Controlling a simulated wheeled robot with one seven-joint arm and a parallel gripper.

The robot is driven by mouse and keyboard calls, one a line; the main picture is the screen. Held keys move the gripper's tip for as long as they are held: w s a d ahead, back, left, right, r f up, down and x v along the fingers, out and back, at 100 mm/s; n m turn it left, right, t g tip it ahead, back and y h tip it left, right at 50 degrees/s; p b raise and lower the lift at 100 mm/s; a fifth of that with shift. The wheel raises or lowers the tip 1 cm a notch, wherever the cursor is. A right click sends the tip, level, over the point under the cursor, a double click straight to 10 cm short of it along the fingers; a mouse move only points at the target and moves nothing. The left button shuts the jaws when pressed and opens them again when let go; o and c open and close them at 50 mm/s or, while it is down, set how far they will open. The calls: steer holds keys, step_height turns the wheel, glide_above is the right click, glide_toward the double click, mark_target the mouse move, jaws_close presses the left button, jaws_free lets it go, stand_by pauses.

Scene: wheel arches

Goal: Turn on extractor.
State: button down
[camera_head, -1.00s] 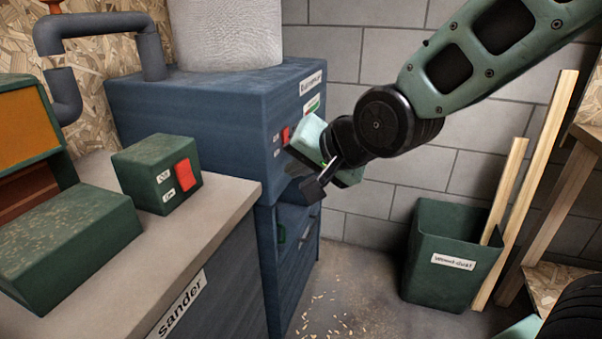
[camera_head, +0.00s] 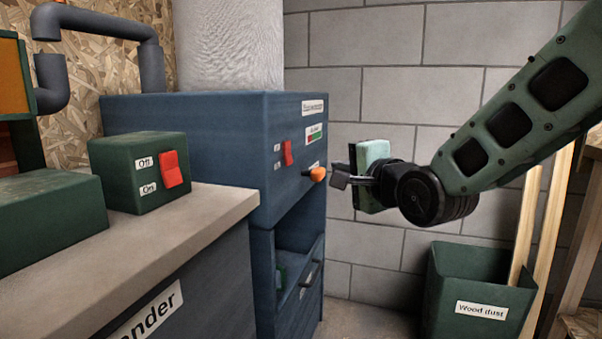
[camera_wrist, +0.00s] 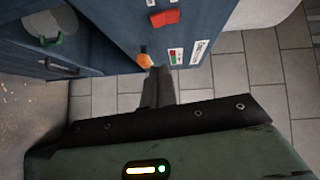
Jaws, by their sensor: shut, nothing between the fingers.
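The extractor (camera_head: 225,140) is a blue cabinet with a pale filter bag on top, left of centre in the head view. Its red rocker switch (camera_head: 288,152) sits on the front face, with small labels beside it. The switch also shows in the wrist view (camera_wrist: 165,17). An orange knob (camera_head: 318,174) sticks out lower on the same face, and in the wrist view (camera_wrist: 145,60) it lies close to the fingertips. My gripper (camera_head: 338,178) is shut and empty, just right of the knob and below the switch. Whether it touches the knob I cannot tell.
The sander's bench (camera_head: 215,205) stands at the left, with a green switch box (camera_head: 125,180) bearing its own red Off/On switch (camera_head: 172,168). A green wood dust bin (camera_head: 480,285) and planks (camera_head: 530,240) stand at the right. A brick wall is behind.

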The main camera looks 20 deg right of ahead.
mark_target(288, 153)
steer(key=shift+w+r+p, duration=0.1)
steer(key=shift+w+p, duration=0.05)
steer(key=shift+p, duration=0.4)
steer(key=w+p, duration=0.1)
steer(key=p, duration=0.3)
steer(key=w+p, duration=0.1)
steer(key=p, duration=0.3)
steer(key=shift+a+r, duration=0.1)
steer(key=shift+a, duration=0.1)
steer(key=p, duration=0.3)
steer(key=w+a+f+p, duration=0.1)
steer(key=w+a, duration=0.3)
steer(key=w, duration=0.6)
steer(key=shift+a+f+p, duration=0.2)
steer(key=shift+f+p, duration=0.2)
steer(key=shift+p, duration=0.15)
